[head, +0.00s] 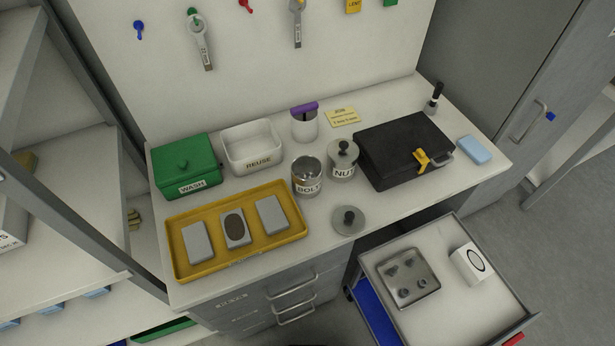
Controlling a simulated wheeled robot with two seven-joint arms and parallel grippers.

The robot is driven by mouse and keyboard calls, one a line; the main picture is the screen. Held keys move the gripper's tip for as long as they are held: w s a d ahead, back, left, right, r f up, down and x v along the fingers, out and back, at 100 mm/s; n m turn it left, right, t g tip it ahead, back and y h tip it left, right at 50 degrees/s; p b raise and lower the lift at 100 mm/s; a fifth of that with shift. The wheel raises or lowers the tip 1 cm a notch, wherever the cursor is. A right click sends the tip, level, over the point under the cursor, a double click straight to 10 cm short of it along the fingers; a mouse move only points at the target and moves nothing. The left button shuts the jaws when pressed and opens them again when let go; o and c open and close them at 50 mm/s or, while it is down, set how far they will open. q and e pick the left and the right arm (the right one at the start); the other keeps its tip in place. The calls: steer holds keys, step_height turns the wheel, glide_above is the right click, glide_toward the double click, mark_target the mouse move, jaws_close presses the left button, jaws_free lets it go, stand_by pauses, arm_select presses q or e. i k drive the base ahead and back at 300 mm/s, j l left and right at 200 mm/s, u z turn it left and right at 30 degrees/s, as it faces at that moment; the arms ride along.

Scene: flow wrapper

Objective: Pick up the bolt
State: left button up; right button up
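No loose bolt can be made out for certain. An open metal jar labelled "BOLT" (307,186) stands upright near the middle of the bench, and its contents are too small to tell. A round grey lid with a dark knob (348,220) lies on the bench in front of it. A similar jar labelled "NUT" (343,170) stands to its right with its lid on. A square metal tray (411,292) in the open drawer holds several small dark pieces, too small to identify. Neither of my grippers is in view.
The open drawer (490,315) juts out at the front right, also holding a white box (471,264). A yellow tray (240,256) with three grey blocks, a green WASH box (185,170), a white REUSE bin (252,148) and a black case (405,150) crowd the bench.

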mark_target(393, 271)
steer(key=z, duration=1.05)
